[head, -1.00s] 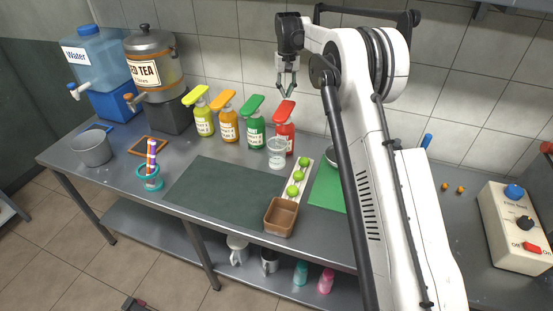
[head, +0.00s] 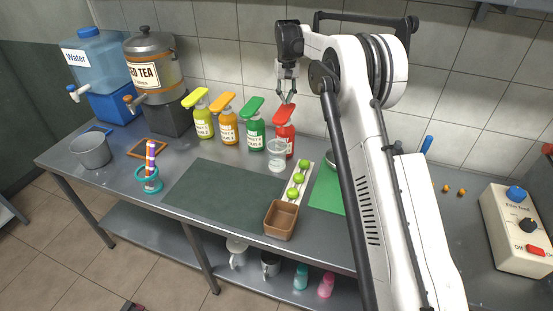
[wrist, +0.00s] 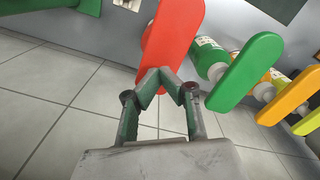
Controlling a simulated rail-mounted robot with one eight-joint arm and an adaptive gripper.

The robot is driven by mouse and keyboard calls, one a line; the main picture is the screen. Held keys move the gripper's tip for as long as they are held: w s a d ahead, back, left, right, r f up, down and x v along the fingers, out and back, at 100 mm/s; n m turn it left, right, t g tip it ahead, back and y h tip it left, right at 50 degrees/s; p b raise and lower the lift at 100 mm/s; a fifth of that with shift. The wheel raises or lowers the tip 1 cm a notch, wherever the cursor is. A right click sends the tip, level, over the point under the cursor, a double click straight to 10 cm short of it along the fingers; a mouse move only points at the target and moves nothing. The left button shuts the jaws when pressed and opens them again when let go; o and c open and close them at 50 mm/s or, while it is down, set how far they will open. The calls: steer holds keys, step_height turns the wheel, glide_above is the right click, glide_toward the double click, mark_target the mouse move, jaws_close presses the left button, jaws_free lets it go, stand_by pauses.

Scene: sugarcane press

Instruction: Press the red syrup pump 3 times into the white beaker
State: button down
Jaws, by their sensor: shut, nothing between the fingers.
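The red syrup bottle (head: 285,138), with its red pump head (head: 284,114), stands at the right end of the pump row. The whitish see-through beaker (head: 276,155) stands upright in front of it, near the end of the pump head. My gripper (head: 287,102) is shut and empty, pointing down at the rear part of the red pump head. In the wrist view the closed fingertips (wrist: 159,76) overlap the lower end of the red pump head (wrist: 174,38). Whether they touch it I cannot tell.
Green (head: 252,128), orange (head: 227,124) and yellow-green (head: 202,118) pump bottles stand to the left. A white tray with limes (head: 307,166) and a brown box (head: 281,219) lie right of and before the beaker. The dark mat (head: 222,200) is clear.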

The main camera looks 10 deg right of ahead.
mark_target(286, 108)
steer(key=shift+f, duration=0.2)
stand_by(0.6)
steer(key=shift+f+b, duration=1.55)
steer(key=shift+f, duration=0.8)
steer(key=shift+r, duration=0.1)
steer(key=shift+r+p, duration=1.1)
steer(key=shift+r, duration=1.35)
steer(key=shift+f, duration=0.25)
